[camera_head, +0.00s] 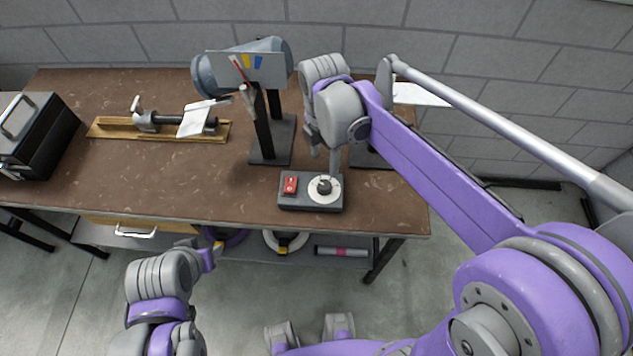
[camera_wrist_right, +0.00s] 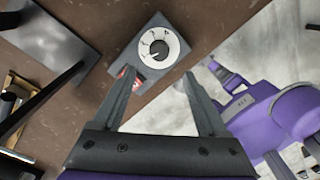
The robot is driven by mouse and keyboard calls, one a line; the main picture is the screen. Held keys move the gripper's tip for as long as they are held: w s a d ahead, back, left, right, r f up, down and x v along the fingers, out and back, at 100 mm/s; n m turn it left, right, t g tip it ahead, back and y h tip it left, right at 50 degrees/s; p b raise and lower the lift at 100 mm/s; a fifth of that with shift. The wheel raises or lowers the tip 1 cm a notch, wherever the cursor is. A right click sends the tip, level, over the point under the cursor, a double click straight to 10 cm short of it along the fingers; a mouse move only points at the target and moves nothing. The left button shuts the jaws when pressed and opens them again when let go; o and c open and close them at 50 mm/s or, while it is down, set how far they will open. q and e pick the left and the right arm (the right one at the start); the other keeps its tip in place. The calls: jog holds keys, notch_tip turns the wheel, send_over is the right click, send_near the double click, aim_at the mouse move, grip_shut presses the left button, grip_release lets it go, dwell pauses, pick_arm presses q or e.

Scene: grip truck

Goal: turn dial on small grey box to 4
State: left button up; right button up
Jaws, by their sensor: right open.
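The small grey box (camera_head: 310,206) sits near the front edge of the brown workbench, with a red switch (camera_head: 290,186) on its left. A white round dial (camera_head: 325,197) with a dark knob (camera_head: 324,185) is on its right. In the wrist view the dial (camera_wrist_right: 170,61) shows marks around its dark knob (camera_wrist_right: 158,48); I cannot read the setting surely. My right gripper (camera_head: 325,160) is open above the box, fingers pointing down, apart from the knob; its fingers (camera_wrist_right: 160,80) are empty. My left gripper (camera_head: 208,260) is at the lower left, its jaws not clear.
A grey cylindrical device on a black stand (camera_head: 270,150) stands left behind the box. A wooden board with a clamp-like tool (camera_head: 160,128) lies further left, and a black case (camera_head: 40,140) at the far left. A shelf (camera_head: 335,262) with rolls is below the bench (camera_head: 200,185).

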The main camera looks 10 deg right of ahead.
aim_at(324, 185)
notch_tip(324, 185, down, 11)
jog(key=shift+s+r+b, duration=0.1)
jog(key=shift+s+b, duration=0.05)
jog(key=shift+b, duration=0.25)
grip_shut()
dwell(0.4)
